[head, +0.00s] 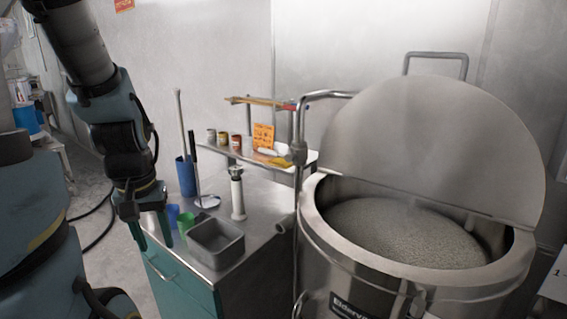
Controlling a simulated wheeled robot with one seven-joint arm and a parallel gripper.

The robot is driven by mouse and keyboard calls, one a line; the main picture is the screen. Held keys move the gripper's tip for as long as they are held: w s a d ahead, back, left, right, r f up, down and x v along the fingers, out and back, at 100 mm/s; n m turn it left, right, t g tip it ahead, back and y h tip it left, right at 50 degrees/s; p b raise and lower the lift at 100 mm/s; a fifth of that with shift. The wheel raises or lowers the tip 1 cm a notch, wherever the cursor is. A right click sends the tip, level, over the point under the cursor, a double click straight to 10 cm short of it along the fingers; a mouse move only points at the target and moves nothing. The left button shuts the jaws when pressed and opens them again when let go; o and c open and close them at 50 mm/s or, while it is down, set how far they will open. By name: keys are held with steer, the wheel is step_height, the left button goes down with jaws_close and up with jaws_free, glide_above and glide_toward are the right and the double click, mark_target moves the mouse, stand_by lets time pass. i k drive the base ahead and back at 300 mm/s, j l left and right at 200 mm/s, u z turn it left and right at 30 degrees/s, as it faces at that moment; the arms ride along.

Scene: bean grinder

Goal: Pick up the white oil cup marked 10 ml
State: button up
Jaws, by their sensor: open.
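My gripper (152,238) points down at the left end of the steel counter, its two teal fingers apart. A pale patch shows between the fingers; I cannot tell whether it is the white oil cup or the counter top. No 10 ml mark can be read. A blue cup (173,212) stands just right of my gripper, partly behind the right finger. A green cup (186,222) stands to the right of the blue one. My arm covers part of the counter's left side.
A grey metal bin (215,242) stands right of the cups. A tall blue container (186,176) with long handles, a ladle (207,202) and a white-topped metal tool (237,192) stand behind. A shelf (245,153) holds small jars. A big steel vat (335,235) fills the right.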

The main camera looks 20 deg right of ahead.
mark_target(211, 133)
steer(key=i+j+u, duration=0.2)
steer(key=u, duration=0.2)
steer(key=i+j+u, duration=0.2)
steer(key=u, duration=0.2)
steer(key=i+u, duration=0.4)
steer(key=k+j, duration=0.05)
steer(key=k, duration=0.05)
